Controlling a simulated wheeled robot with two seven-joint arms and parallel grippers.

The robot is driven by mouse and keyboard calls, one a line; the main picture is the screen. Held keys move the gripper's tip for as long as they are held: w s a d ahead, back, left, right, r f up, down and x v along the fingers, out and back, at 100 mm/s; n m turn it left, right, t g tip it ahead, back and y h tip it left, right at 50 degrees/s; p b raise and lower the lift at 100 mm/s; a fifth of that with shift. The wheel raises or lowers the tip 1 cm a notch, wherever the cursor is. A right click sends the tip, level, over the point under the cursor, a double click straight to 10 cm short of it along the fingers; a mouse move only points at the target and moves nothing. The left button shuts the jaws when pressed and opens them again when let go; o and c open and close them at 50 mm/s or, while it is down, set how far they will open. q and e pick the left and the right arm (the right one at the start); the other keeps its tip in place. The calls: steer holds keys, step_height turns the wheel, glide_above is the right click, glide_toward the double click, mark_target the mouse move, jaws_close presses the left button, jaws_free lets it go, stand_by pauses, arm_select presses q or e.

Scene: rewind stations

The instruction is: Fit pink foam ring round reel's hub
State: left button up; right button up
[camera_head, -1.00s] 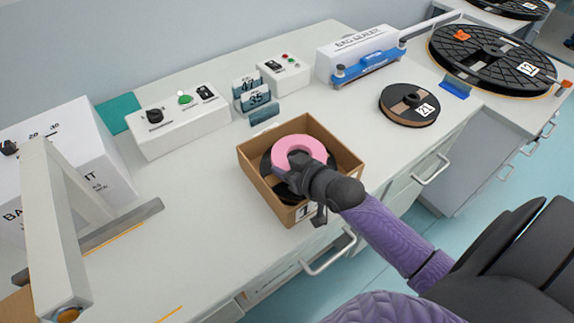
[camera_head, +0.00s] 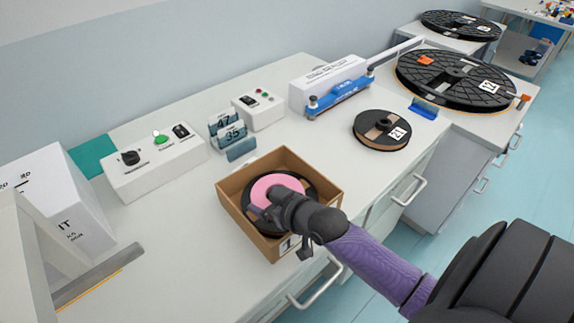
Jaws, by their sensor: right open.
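The pink foam ring (camera_head: 280,180) lies on the black reel (camera_head: 309,192) inside an open cardboard box (camera_head: 262,241). My right gripper (camera_head: 260,206) is over the near side of the ring, with its jaws open, and covers part of the ring and the reel's middle. I cannot tell whether the ring is fully seated round the hub, as that part is hidden. The right arm comes in from the lower right. My left gripper is not in view.
A smaller reel (camera_head: 381,130) lies to the right on the bench. A large reel (camera_head: 458,80) lies farther right. A bag sealer (camera_head: 330,85), a button box (camera_head: 155,160) and numbered cards (camera_head: 229,132) stand behind the box. Bare bench lies left of the box.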

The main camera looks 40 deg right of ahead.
steer(key=p+v, duration=0.3)
steer(key=v, duration=0.8)
steer(key=shift+s, duration=0.2)
steer(key=shift+r, duration=0.1)
